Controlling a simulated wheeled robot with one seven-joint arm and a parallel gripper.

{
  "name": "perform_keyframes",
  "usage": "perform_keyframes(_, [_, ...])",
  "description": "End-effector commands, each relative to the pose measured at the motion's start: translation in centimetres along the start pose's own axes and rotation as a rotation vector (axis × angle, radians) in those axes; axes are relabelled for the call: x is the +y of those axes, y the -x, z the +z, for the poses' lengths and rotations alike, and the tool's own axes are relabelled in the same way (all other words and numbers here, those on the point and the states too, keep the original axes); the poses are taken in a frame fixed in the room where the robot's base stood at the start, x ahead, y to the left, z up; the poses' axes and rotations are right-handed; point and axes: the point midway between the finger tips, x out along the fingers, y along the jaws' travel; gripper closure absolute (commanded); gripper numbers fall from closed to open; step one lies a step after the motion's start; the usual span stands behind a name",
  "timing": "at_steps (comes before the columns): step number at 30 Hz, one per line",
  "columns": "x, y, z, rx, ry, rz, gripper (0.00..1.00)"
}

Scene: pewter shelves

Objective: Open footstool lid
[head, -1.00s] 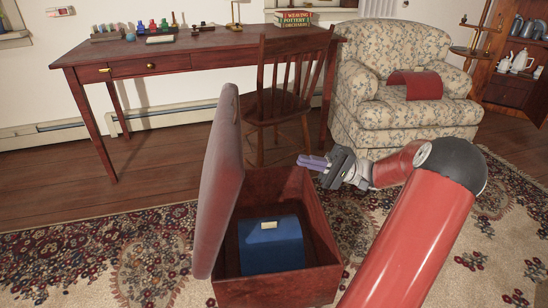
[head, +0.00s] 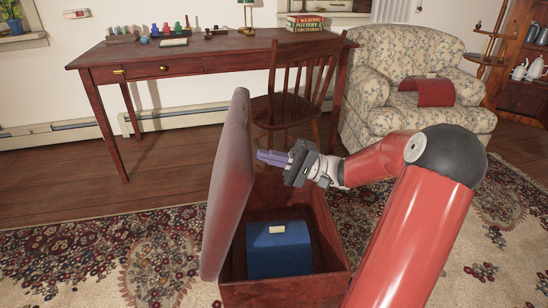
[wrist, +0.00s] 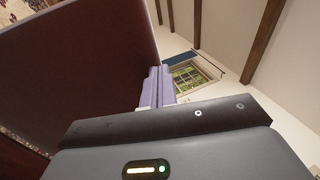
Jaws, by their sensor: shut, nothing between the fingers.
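The footstool (head: 284,292) is a dark red wooden box on the rug. A blue box with a pale label (head: 279,255) lies inside the footstool. My gripper (head: 258,155), with purple fingers, is shut and empty above the back of the box. Its fingertips point left toward the inner face of the lid; whether they touch it I cannot tell. In the wrist view the lid (wrist: 75,60) fills the left side beside the shut fingers (wrist: 155,88).
A wooden chair (head: 290,85) stands just behind the footstool, in front of a long desk (head: 215,62). A floral armchair (head: 395,60) with a red curved piece (head: 435,92) on its seat is at the back right. Patterned rug (head: 110,260) lies clear to the left.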

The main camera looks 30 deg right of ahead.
Motion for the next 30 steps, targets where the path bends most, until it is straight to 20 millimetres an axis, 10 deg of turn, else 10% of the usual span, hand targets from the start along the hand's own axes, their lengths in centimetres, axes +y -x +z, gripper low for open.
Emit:
perform_keyframes(8, [-0.4, -1.3, 0.0, -0.003, 0.0, 0.027, 1.0])
perform_keyframes(21, [0.7, -12.3, 0.1, -0.006, 0.0, 0.302, 1.0])
perform_keyframes(30, [1.2, -13.5, 0.0, -0.001, 0.0, 0.335, 1.0])
